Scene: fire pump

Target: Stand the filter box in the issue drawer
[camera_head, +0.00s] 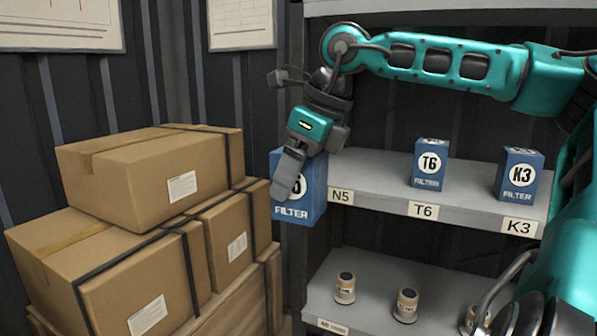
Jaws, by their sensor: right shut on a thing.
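My right gripper (289,176) is shut on a blue filter box (314,196) and holds it upright, in front of the shelf's left end. A finger covers part of the box's round white label, so its full code cannot be read; the word FILTER shows below. Two other blue filter boxes stand on the upper shelf: one marked T6 (429,165) above the T6 tag, one marked K3 (518,174) above the K3 tag. The shelf spot behind the N5 tag (341,196) looks empty. My left gripper and the issue drawer are not in view.
Strapped cardboard boxes (150,180) are stacked on the left, close to the held box. The grey upper shelf (385,172) is on the right. The lower shelf (372,318) carries several small canisters (406,305). Papers (241,22) hang on the dark wall.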

